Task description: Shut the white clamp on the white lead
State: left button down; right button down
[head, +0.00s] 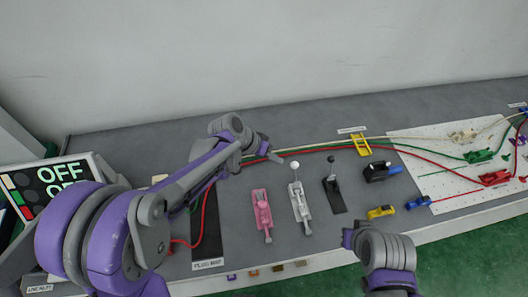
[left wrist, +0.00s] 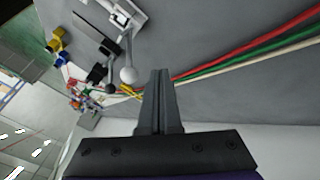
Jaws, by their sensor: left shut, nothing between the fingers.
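A white toggle clamp (head: 301,207) stands on the bench between a pink clamp and a black lever. Its handle stands up and ends in a white ball (head: 295,165). The clamp (left wrist: 125,12) and its ball also show in the left wrist view. The white lead (head: 320,147) runs along the back beside green and red leads to a cream clip (head: 463,136) on the pale board. My left gripper (head: 275,158) is shut and empty, left of the white ball; its fingers (left wrist: 160,85) appear shut in the left wrist view too.
A pink clamp (head: 262,211) and a black lever (head: 333,193) flank the white clamp. A yellow bracket (head: 361,146) holds the leads at the back. A screen stands at left.

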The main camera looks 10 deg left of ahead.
pick_arm(q)
jog(key=shift+s+d+r, duration=0.1)
jog(key=shift+s+d, duration=0.05)
jog(key=shift+d, duration=0.35)
jog(key=shift+s+d+r, duration=0.1)
jog(key=shift+s+d, duration=0.05)
jog(key=shift+d, duration=0.35)
pick_arm(e)
jog(key=shift+w+r, duration=0.1)
jog(key=shift+r, duration=0.25)
pick_arm(q)
jog(key=shift+s+d+r+t, duration=0.1)
jog(key=shift+s+r+t, duration=0.05)
jog(key=shift+s+t, duration=0.15)
